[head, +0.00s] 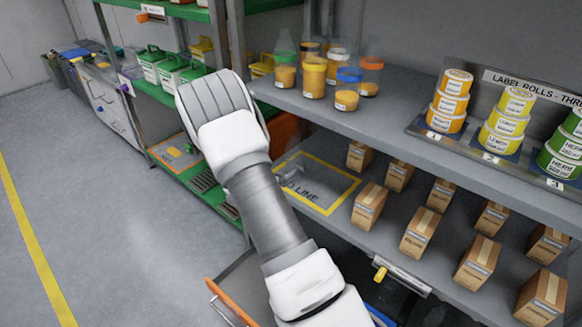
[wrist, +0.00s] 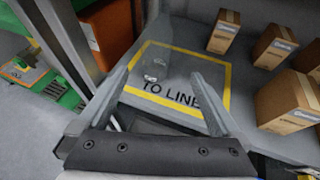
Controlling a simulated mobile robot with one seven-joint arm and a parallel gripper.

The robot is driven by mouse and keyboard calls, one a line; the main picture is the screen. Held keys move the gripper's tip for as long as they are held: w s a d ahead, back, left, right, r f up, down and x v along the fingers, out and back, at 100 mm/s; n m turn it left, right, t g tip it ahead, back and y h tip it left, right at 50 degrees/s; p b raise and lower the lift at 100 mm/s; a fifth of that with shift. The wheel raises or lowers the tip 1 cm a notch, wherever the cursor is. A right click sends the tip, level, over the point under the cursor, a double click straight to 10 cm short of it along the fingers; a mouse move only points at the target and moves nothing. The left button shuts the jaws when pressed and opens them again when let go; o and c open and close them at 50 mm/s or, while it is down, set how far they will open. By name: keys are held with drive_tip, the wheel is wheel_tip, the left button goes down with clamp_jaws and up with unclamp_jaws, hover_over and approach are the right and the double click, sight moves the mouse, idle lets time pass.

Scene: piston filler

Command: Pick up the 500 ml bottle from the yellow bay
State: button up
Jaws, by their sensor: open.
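The yellow bay is a yellow-outlined rectangle marked "TO LINE" on the lower shelf, seen in the head view (head: 325,209) and the wrist view (wrist: 222,57). A small, clear, bottle-like object (wrist: 155,70) is inside its outline, toward the far left. It is faint, and I cannot read its size or tell whether it stands or lies. In the head view it shows only partly (head: 291,176), beside my arm. My gripper (wrist: 160,78) is open, its two fingers apart, pointing toward the bay with nothing seen held. In the head view my arm hides the gripper.
Several cardboard boxes (head: 369,206) stand right of the bay on the same shelf. The upper shelf (head: 400,115) overhangs it, carrying jars (head: 313,77) and label rolls (head: 452,100). A grey post (wrist: 69,40) and an orange bin (wrist: 108,30) are at the left.

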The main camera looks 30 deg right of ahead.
sight(295, 158)
drive_tip(key=b+x, duration=0.1)
drive_tip(key=x, duration=0.4)
drive_tip(key=b+x, duration=0.1)
drive_tip(key=x, duration=0.5)
drive_tip(key=f+b+x, duration=0.1)
drive_tip(key=b+x, duration=0.1)
drive_tip(key=x, duration=0.4)
drive_tip(key=shift+w+a, duration=0.15)
drive_tip(key=shift+a, duration=0.3)
drive_tip(key=shift+w+d, duration=0.3)
drive_tip(key=c, duration=1.1)
